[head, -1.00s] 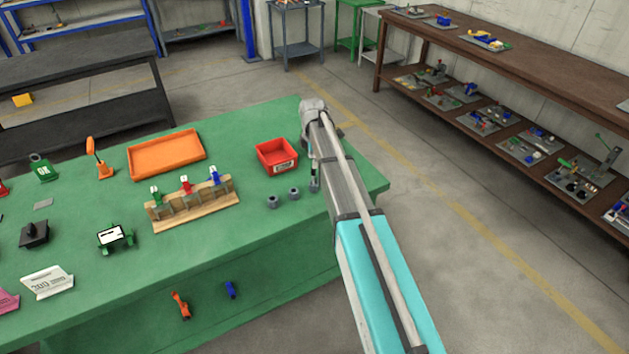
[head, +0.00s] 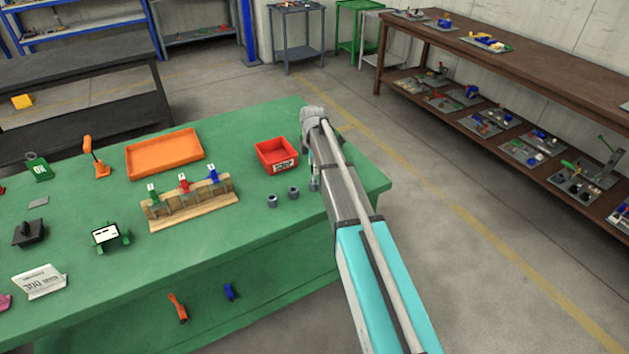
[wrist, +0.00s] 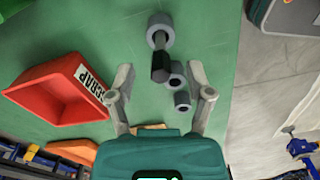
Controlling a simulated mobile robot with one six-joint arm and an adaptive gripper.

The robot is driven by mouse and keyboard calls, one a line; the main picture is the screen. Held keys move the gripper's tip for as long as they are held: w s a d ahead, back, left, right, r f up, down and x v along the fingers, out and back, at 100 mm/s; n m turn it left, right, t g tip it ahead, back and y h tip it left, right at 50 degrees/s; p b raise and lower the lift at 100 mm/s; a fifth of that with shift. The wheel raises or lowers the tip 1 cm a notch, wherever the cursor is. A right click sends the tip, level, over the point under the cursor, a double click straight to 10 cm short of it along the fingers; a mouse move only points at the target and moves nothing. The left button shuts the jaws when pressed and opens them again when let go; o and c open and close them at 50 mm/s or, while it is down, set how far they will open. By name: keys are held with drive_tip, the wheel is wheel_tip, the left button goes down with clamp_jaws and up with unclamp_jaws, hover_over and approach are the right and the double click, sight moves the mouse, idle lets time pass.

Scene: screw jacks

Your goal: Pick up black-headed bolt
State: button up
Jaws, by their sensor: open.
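The black-headed bolt (wrist: 160,69) stands upright in a grey round holder (wrist: 159,29) in the wrist view, its dark head towards the camera. My gripper (wrist: 160,68) is open, with one finger on each side of the bolt head and a visible gap to it on both sides. Neither finger appears to touch the bolt. In the head view, the holder (head: 313,185) shows at the right end of the green table (head: 225,258), while my arm hides most of the bolt and gripper.
Two more grey round holders (head: 272,201) (head: 293,193) stand to the left. A red scrap bin (head: 285,168) is close by, left of my gripper in the wrist view (wrist: 75,108). A wooden rack (head: 185,219) with coloured pieces and an orange tray (head: 165,172) lie further left.

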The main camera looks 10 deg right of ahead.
drive_tip(key=shift+f+b, duration=0.6)
drive_tip(key=shift+f, duration=0.3)
clamp_jaws()
